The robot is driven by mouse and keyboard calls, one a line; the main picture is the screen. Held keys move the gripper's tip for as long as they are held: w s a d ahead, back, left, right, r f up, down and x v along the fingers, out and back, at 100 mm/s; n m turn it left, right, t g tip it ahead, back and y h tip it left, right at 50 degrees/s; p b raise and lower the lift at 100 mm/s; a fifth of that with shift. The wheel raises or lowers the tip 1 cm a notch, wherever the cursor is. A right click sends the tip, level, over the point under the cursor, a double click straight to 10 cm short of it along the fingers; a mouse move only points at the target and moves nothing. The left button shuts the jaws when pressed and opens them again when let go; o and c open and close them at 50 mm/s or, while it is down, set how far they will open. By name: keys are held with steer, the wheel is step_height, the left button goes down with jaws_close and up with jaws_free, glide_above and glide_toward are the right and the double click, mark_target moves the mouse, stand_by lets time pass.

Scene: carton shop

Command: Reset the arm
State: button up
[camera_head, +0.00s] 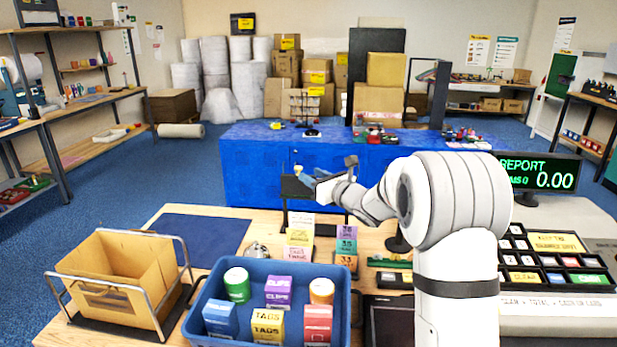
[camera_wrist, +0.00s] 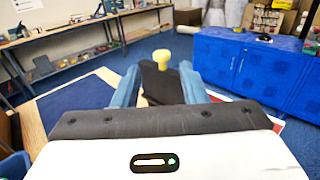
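My arm reaches out over the wooden counter from the right in the head view, with my gripper (camera_head: 312,178) raised above the counter. In the wrist view my gripper (camera_wrist: 160,85) has its two blue fingers apart. A black piece with a pale yellow knob (camera_wrist: 161,57) shows between and beyond the fingers. I cannot tell its exact distance, but no finger visibly closes on it. The gripper appears empty.
A blue tray (camera_head: 270,268) holds several small boxes and round tubs. Left of it stand an open carton in a metal frame (camera_head: 120,275) and a blue mat (camera_head: 200,234). Number cards (camera_head: 346,246) stand beneath the arm. A register keypad (camera_head: 548,262) is at right.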

stand_by(0.3)
steer(key=s+d+m+g+h, duration=0.1)
steer(key=s+d+m+h, duration=0.6)
steer(key=m, duration=0.5)
steer(key=s+d+m+g+h, duration=0.2)
steer(key=s+d+m+h, duration=0.2)
steer(key=s+m, duration=0.6)
steer(key=s+f+m+g, duration=0.3)
steer(key=s+m, duration=0.4)
steer(key=s, duration=0.2)
steer(key=s+f+m+g, duration=0.3)
steer(key=s+m, duration=0.4)
steer(key=s, duration=0.2)
steer(key=s+f+m+g, duration=0.3)
steer(key=s+m, duration=0.4)
steer(key=s, duration=0.3)
